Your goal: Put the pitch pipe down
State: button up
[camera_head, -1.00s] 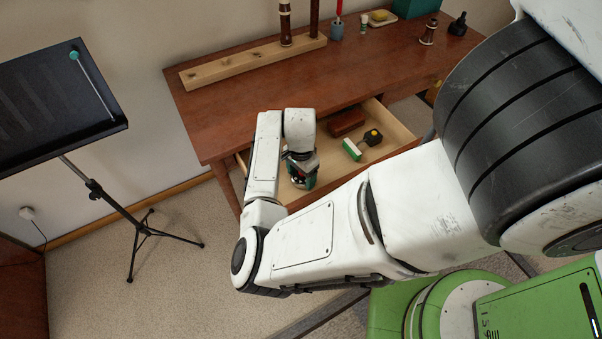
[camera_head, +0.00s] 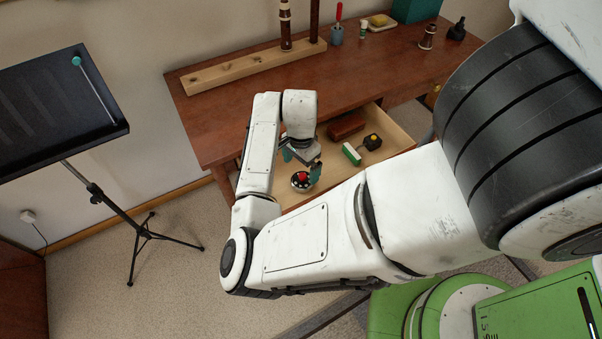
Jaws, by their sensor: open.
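The pitch pipe, which I take to be the small round dark and silver disc with a red middle (camera_head: 301,181), lies in the front left part of the open drawer (camera_head: 397,133). My gripper (camera_head: 301,164) points down just above it, with its teal fingers spread apart. The disc shows below the fingers and seems free of them, though one finger is close to its right edge. My forearm hides the drawer's front and part of its left side.
In the drawer, a green and white block (camera_head: 351,154), a black and yellow item (camera_head: 372,142) and a brown box (camera_head: 346,125) lie to the right. The desk top (camera_head: 230,112) is above. A music stand (camera_head: 60,100) stands at the left.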

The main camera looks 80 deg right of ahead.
jog(key=d+r+n+h, duration=0.4)
jog(key=d+r+n, duration=0.15)
jog(key=r, duration=0.55)
jog(key=w+a+f+n+t, duration=0.1)
jog(key=w+a+f+n, duration=0.1)
jog(key=a+n, duration=0.45)
jog(key=w+a+f+n+t, duration=0.1)
jog(key=w+a+f+n, duration=0.15)
jog(key=a+n, duration=0.4)
jog(key=s+a+f+n+y, duration=0.2)
jog(key=a+n, duration=0.1)
jog(key=a, duration=0.5)
jog(key=s+a+f+n+g+y, duration=0.1)
jog(key=s+a+f+n, duration=0.2)
jog(key=a, duration=0.5)
jog(key=shift+s+a+f+y, duration=0.15)
jog(key=shift+s+a+y, duration=0.15)
jog(key=shift+y, duration=0.1)
